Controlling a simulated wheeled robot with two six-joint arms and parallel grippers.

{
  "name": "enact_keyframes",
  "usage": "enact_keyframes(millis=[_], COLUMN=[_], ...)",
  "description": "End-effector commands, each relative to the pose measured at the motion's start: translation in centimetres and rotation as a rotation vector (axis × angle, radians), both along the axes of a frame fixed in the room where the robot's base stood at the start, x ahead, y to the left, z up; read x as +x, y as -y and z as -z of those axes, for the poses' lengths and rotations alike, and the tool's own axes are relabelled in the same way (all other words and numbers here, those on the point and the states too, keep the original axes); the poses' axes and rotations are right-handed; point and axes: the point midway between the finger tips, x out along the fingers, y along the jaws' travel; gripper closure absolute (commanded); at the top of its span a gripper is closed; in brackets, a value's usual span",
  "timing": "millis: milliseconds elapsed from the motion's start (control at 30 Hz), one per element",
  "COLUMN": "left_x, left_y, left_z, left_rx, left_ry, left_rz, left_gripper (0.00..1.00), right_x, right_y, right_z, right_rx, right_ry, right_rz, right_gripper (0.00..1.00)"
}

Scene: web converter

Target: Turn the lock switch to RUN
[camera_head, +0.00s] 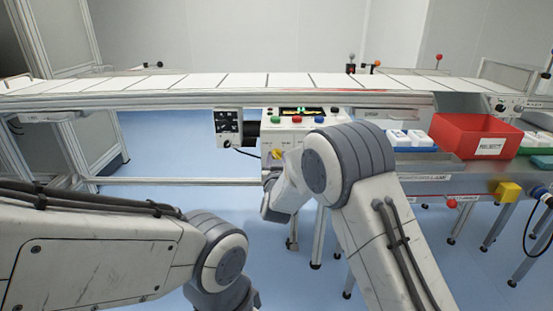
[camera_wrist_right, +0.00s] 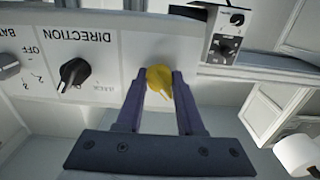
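A yellow rotary knob (camera_wrist_right: 160,80), the likely lock switch, sits on the white panel face. No RUN label is readable. In the head view my right gripper is mostly hidden behind its own arm. My left arm shows at lower left, but its gripper is out of view.
The control box (camera_head: 297,119) carries red, green and blue buttons. A black DIRECTION knob (camera_wrist_right: 74,74) and a grey knob (camera_wrist_right: 8,66) are beside the yellow one. The conveyor (camera_head: 190,84) runs behind. A red bin (camera_head: 465,138) stands at right.

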Motion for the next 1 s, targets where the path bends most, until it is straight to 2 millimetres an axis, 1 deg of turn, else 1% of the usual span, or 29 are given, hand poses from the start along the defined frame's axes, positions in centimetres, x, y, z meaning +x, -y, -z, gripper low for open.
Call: enact_keyframes(millis=[267, 467, 667, 1000], left_x=[0.0, 0.0, 0.0, 0.0], left_y=[0.0, 0.0, 0.0, 0.0], left_z=[0.2, 0.9, 2.1, 4.8], left_rx=[0.000, 0.000, 0.000, 0.000], left_ry=[0.000, 0.000, 0.000, 0.000], left_rz=[0.000, 0.000, 0.000, 0.000], left_gripper=[0.50, 0.50, 0.50, 0.50], right_x=[0.0, -0.1, -0.1, -0.1], right_y=[0.1, 0.1, 0.1, 0.0], right_z=[0.3, 0.4, 0.6, 0.7], right_rx=[0.016, 0.094, 0.244, 0.566], right_ry=[-0.004, -0.003, -0.004, -0.005], right_rz=[0.001, 0.002, 0.002, 0.003], right_gripper=[1.00, 1.00, 1.00, 1.00])
